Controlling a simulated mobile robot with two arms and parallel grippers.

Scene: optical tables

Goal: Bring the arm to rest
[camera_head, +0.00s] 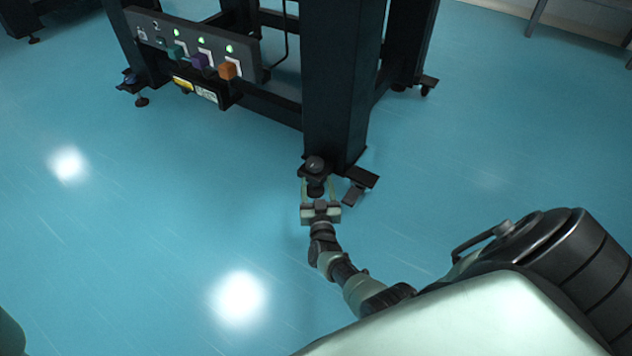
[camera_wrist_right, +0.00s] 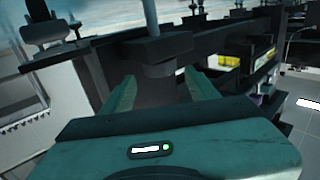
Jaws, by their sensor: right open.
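My right arm reaches forward from the lower right in the head view. Its gripper (camera_head: 318,187) is open by the foot of a dark table leg (camera_head: 334,80). A dark knob-like part with a round top (camera_head: 315,165) shows at the gripper's fingertips. In the right wrist view the two greenish fingers of the gripper (camera_wrist_right: 160,88) stand apart, with a dark cylindrical part (camera_wrist_right: 158,58) between or just beyond them. I cannot tell whether the fingers touch it. My left gripper is not in view.
A dark panel (camera_head: 245,52) with green lights and teal (camera_head: 175,52), purple (camera_head: 200,61) and orange (camera_head: 228,70) blocks is on the table frame. Dark feet (camera_head: 353,195) jut from the leg near the gripper. The blue floor (camera_head: 150,240) is clear to the left.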

